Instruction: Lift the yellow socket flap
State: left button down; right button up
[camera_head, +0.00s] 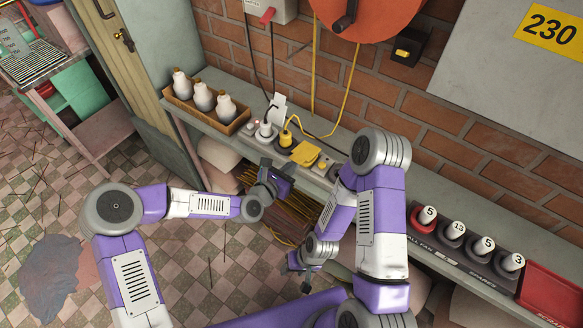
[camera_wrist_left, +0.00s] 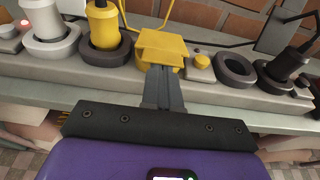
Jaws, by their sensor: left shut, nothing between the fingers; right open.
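The yellow socket flap (camera_head: 305,153) is on the power strip (camera_head: 330,170) along the shelf. In the left wrist view the flap (camera_wrist_left: 160,44) is at the upper middle and appears to lie down over its socket. My left gripper (camera_head: 276,180) is in front of the strip in the head view. Its fingers (camera_wrist_left: 162,75) are shut and empty, with the tips at the flap's near edge. I cannot tell whether they touch it. My right gripper (camera_head: 297,264) is open, lower down and away from the strip.
A yellow plug (camera_wrist_left: 104,25) and a white plug (camera_wrist_left: 50,32) stand left of the flap. A small yellow button (camera_wrist_left: 201,62) and a black round socket (camera_wrist_left: 236,70) are to its right. A crate of bottles (camera_head: 206,117) and a rack of numbered pieces (camera_head: 460,241) flank the strip.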

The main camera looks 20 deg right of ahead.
aim_at(300, 156)
pick_arm(q)
jog(key=shift+r, duration=0.55)
jog(key=shift+r+p, duration=0.15)
jog(key=shift+p, duration=0.15)
jog(key=shift+w+d+r+p, duration=0.15)
jog(key=shift+d+r+p, duration=0.1)
jog(key=shift+r, duration=0.25)
jog(key=shift+w+d+r+p, duration=0.15)
jog(key=shift+r+p, duration=0.15)
jog(key=shift+r, duration=0.25)
jog(key=shift+w+d+r+p, duration=0.15)
jog(key=shift+d+r+p, duration=0.1)
jog(key=shift+r, duration=0.35)
jog(key=shift+w+d+r+p, duration=0.25)
jog(key=shift+w+d+r, duration=0.15)
jog(key=shift+d+r, duration=0.15)
jog(key=shift+w+d+r+p, duration=0.25)
jog(key=shift+w+d+r, duration=0.15)
jog(key=shift+r, duration=0.2)
jog(key=shift+d, duration=0.1)
